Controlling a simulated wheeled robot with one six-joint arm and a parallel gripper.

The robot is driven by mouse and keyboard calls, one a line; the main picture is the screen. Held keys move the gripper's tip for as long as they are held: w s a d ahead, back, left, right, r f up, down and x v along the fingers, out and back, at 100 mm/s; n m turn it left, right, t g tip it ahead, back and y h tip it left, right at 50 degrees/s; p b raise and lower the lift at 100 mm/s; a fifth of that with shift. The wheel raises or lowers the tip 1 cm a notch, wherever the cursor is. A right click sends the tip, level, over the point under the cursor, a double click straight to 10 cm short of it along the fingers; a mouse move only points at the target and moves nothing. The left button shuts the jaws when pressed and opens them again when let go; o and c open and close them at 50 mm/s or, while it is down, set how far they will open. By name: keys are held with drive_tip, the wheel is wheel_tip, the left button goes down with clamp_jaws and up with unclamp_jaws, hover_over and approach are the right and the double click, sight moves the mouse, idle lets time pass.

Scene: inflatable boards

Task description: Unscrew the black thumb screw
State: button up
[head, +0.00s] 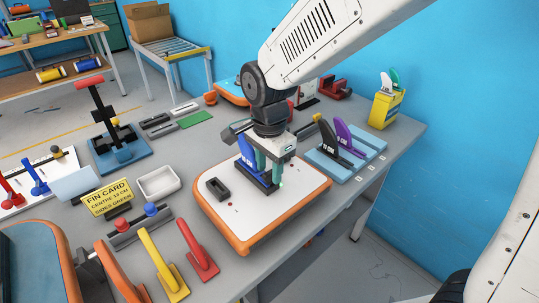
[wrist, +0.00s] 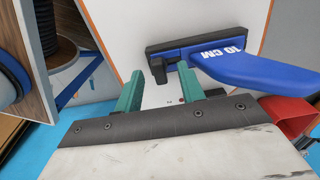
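The black thumb screw (wrist: 158,71) shows in the wrist view at the near end of a black fin box (wrist: 200,38), beside the root of a blue fin marked 10 CM (wrist: 235,62). The box is on a white board with an orange edge (head: 240,236). In the head view the blue fin (head: 246,150) stands up partly behind my gripper (head: 270,177), and the screw is hidden there. My gripper's teal fingers (wrist: 162,82) are apart, and the screw appears between their tips. I cannot tell whether they touch it.
A second black fin box (head: 217,188) is on the board. A blue rack (head: 332,167) with a black and a purple fin (head: 345,136) stands to the right. Red (head: 200,255) and yellow (head: 160,268) tools, a white tray (head: 158,182) and a yellow fin card (head: 107,197) are left.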

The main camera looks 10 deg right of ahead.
drive_tip(key=shift+f, duration=0.2)
clamp_jaws()
drive_tip(key=c, duration=0.8)
unclamp_jaws()
drive_tip(key=shift+c, duration=0.2)
clamp_jaws()
drive_tip(key=n, duration=0.3)
drive_tip(key=shift+n, duration=0.3)
drive_tip(key=shift+w+n, duration=0.1)
drive_tip(key=shift+n, duration=0.7)
drive_tip(key=shift+r+n, duration=0.1)
drive_tip(key=shift+n, duration=0.8)
